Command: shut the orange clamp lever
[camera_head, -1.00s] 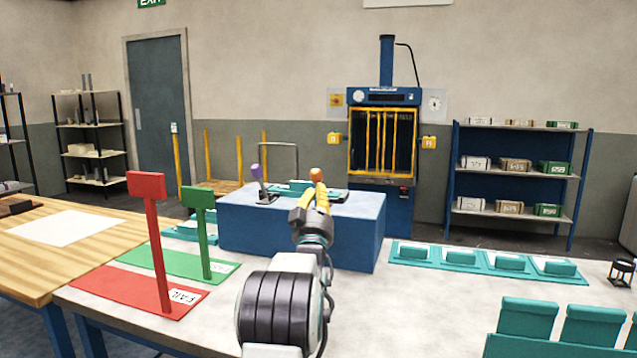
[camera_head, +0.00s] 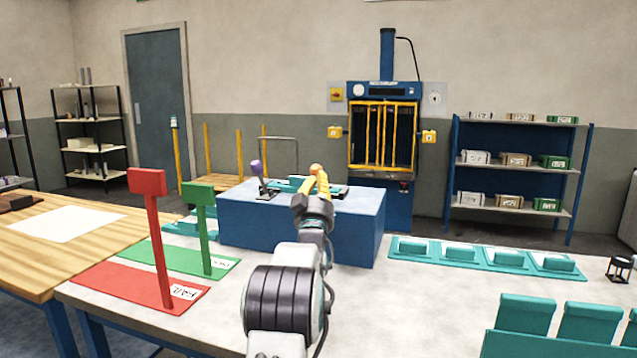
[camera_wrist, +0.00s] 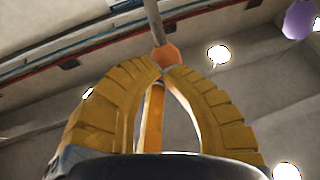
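The orange clamp lever shows as an orange knob (camera_head: 316,168) above the blue block; it also shows in the wrist view (camera_wrist: 167,56) on a thin grey rod. My gripper (camera_head: 318,176) is in front of it, with its yellow fingers hiding most of the lever. In the wrist view the fingertips (camera_wrist: 163,71) come together just at the knob, which lies at or just beyond them, not clearly between them. I cannot tell whether they touch it. The lever's base is hidden.
A purple-knobbed lever (camera_head: 257,168) stands to the left on the blue block (camera_head: 290,232); its knob is at upper right in the wrist view (camera_wrist: 299,19). Red (camera_head: 158,240) and green (camera_head: 205,230) signs stand left of my arm. Teal trays (camera_head: 480,256) lie to the right.

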